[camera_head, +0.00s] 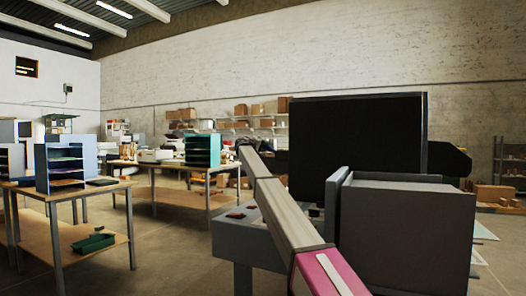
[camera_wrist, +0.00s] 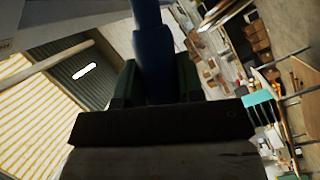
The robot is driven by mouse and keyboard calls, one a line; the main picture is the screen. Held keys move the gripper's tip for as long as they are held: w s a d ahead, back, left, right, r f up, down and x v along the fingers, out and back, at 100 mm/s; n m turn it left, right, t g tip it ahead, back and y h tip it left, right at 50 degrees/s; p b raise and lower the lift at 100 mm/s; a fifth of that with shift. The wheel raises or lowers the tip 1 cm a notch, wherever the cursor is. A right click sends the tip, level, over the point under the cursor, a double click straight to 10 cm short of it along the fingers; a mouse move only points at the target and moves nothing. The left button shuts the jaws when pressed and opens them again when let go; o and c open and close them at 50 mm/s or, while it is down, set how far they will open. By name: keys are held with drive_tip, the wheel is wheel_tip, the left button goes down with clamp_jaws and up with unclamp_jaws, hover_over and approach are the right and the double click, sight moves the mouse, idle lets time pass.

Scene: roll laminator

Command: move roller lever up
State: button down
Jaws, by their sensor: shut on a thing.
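In the wrist view, my gripper (camera_wrist: 156,82) is shut on a dark blue, rod-like lever (camera_wrist: 152,45). The lever stands between the two dark green fingers and runs out past the top edge of the picture. Its lower end is hidden by the gripper body. In the head view, the grey machine with red controls (camera_head: 250,250), apparently the laminator, stands right of centre, partly behind my arm. My arm crosses it from the bottom edge up to the left. The fingers and the lever cannot be made out clearly in the head view.
A large black panel (camera_head: 375,135) and a grey box-like housing (camera_head: 408,228) fill the right of the head view. Worktables (camera_head: 65,195) with organisers stand at the left, a teal shelf unit (camera_head: 203,150) further back. Open floor (camera_head: 170,255) lies between the tables and the machine.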

drive_tip(key=d+r+m, duration=0.1)
drive_tip(key=r+m, duration=0.1)
drive_tip(key=s+d+r+m+y, duration=0.1)
drive_tip(key=d+r+m, duration=0.1)
drive_tip(key=shift+s+g+y, duration=0.1)
drive_tip(key=shift+g+y, duration=0.2)
drive_tip(key=shift+g, duration=0.1)
drive_tip(key=d+m, duration=0.1)
drive_tip(key=s+d+r+m+y, duration=0.1)
drive_tip(key=d+r+m, duration=0.1)
drive_tip(key=d, duration=0.1)
drive_tip(key=shift+s+r+y, duration=0.1)
drive_tip(key=shift+s+y, duration=0.15)
drive_tip(key=shift+y, duration=0.15)
drive_tip(key=shift+s+d+r+m+y, duration=0.1)
drive_tip(key=shift+s+d+m+y, duration=0.15)
drive_tip(key=shift+d+m, duration=0.25)
drive_tip(key=shift+s+d+r+m+y, duration=0.15)
drive_tip(key=shift+d+m+y, duration=0.2)
drive_tip(key=shift+d, duration=0.25)
drive_tip(key=shift+s+d+m+y, duration=0.2)
drive_tip(key=shift+d+m, duration=0.25)
drive_tip(key=shift+d, duration=0.1)
drive_tip(key=c, duration=0.8)
unclamp_jaws()
drive_tip(key=shift+d, duration=0.1)
drive_tip(key=shift+o, duration=0.2)
drive_tip(key=shift+s, duration=0.15)
